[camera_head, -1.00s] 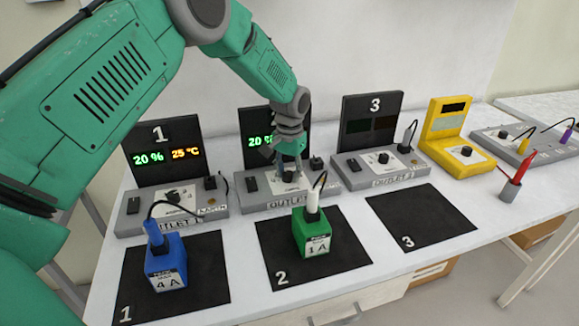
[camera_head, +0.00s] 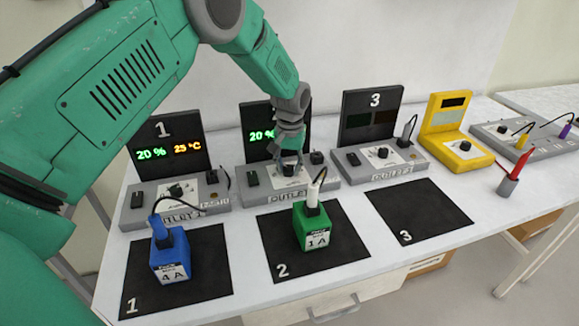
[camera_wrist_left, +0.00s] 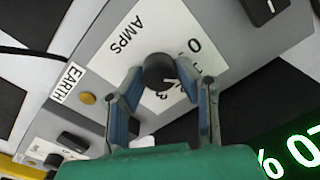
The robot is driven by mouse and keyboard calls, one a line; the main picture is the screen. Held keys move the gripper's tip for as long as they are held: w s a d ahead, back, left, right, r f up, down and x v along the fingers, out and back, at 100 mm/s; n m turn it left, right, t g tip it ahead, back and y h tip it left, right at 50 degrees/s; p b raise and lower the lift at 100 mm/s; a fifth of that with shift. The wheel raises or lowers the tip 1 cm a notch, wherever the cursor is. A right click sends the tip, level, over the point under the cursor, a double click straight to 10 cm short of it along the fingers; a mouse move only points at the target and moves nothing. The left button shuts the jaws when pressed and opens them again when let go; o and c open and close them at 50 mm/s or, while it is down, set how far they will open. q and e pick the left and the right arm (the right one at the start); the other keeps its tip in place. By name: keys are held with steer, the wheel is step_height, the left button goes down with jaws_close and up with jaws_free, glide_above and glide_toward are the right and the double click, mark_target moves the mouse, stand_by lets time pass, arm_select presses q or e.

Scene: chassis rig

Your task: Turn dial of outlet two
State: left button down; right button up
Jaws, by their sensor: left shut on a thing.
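Outlet two (camera_head: 250,196) is a grey box with a black display panel behind it that reads 20 % in green. Its dial (camera_wrist_left: 158,72) is a dark round knob on a white AMPS plate in the left wrist view. My left gripper (camera_head: 290,167) reaches down onto this dial from above. In the left wrist view its two fingers (camera_wrist_left: 162,84) stand on either side of the knob and are shut on it. The fingers and wrist partly hide the dial and the panel in the head view. My right gripper does not show.
Outlet one (camera_head: 152,215) stands to the left and outlet three (camera_head: 350,172) to the right. A blue 4 A block (camera_head: 170,258) and a green 1 A block (camera_head: 312,232) sit on mats one and two. Mat three (camera_head: 425,222) is bare. A yellow meter (camera_head: 450,140) stands farther right.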

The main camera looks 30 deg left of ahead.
mark_target(290, 166)
arm_select(q)
steer(key=c, duration=1.2)
jaws_free()
steer(key=shift+s+f, duration=0.3)
steer(key=shift+w, duration=0.1)
steer(key=shift+w+r, duration=0.1)
steer(key=shift+r, duration=0.2)
step_height(290, 166, up, 11)
steer(key=shift+w+r, duration=0.15)
steer(key=shift+r, duration=0.05)
steer(key=shift+d, duration=0.1)
